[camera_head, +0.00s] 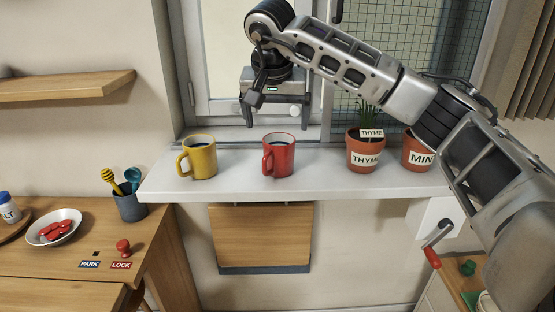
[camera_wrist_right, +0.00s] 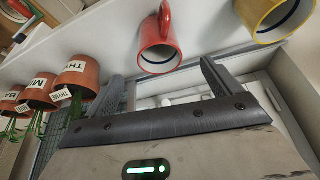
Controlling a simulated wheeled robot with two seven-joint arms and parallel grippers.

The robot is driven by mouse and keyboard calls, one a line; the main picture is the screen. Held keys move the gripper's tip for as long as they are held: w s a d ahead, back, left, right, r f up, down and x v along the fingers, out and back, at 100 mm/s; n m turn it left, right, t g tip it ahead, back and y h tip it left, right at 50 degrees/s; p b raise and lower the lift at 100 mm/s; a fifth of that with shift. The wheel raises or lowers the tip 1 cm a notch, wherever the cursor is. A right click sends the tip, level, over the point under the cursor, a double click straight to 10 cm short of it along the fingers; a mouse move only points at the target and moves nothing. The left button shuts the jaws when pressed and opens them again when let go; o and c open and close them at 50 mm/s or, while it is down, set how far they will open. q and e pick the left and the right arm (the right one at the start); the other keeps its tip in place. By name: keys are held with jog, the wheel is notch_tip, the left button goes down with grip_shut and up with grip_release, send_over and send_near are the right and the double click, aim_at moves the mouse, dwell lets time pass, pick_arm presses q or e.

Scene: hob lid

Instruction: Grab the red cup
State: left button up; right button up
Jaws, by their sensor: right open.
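The red cup (camera_head: 279,155) stands upright on the white windowsill shelf, its handle toward the left in the head view. My right gripper (camera_head: 276,118) is open and empty, above and apart from the red cup on the window side. In the right wrist view the red cup (camera_wrist_right: 159,42) appears beyond the gap between the open fingers (camera_wrist_right: 160,75). My left gripper is not in view.
A yellow cup (camera_head: 198,157) stands left of the red cup on the shelf (camera_head: 325,171). A thyme pot (camera_head: 364,154) and a mint pot (camera_head: 416,152) stand to the right. A window lies behind. The shelf between red cup and thyme pot is clear.

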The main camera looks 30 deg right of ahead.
aim_at(279, 144)
jog(key=x, duration=0.8)
jog(key=shift+s+f+p, duration=0.1)
jog(key=shift+f+p, duration=0.1)
jog(key=shift+p, duration=0.2)
jog(key=c, duration=1.2)
